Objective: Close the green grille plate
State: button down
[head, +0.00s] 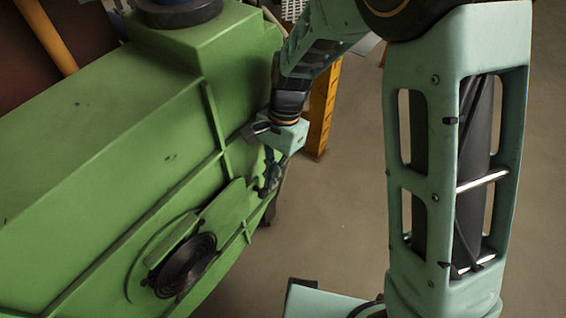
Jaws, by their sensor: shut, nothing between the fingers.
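The green grille plate (224,213) is on the side of the large green furnace body (110,130), left of centre in the head view. It lies up and to the right of a dark round ringed opening (183,265), which shows uncovered. A curved rim runs along the opening's left side. My gripper (267,188) is shut and empty, pointing down just right of the plate's upper right end. I cannot tell whether the fingertips touch the plate or the furnace side.
A yellow post (322,105) stands behind my gripper. An orange-yellow bar (46,36) is at the upper left. A dark round fitting (178,12) tops the furnace. Raised ribs cross the furnace side. The brown floor (335,215) right of the furnace is clear.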

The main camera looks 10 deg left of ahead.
jog(key=s+a+p, duration=0.1)
jog(key=s+a, duration=0.3)
jog(key=s, duration=0.7)
jog(key=shift+s+a+p, duration=0.15)
jog(key=shift+a+p, duration=0.15)
jog(key=w+d+r+p, duration=0.2)
jog(key=w+r, duration=0.4)
jog(key=r, duration=0.4)
jog(key=shift+w+d+r+p, duration=0.3)
jog(key=shift+r+p, duration=0.1)
jog(key=shift+p, duration=0.3)
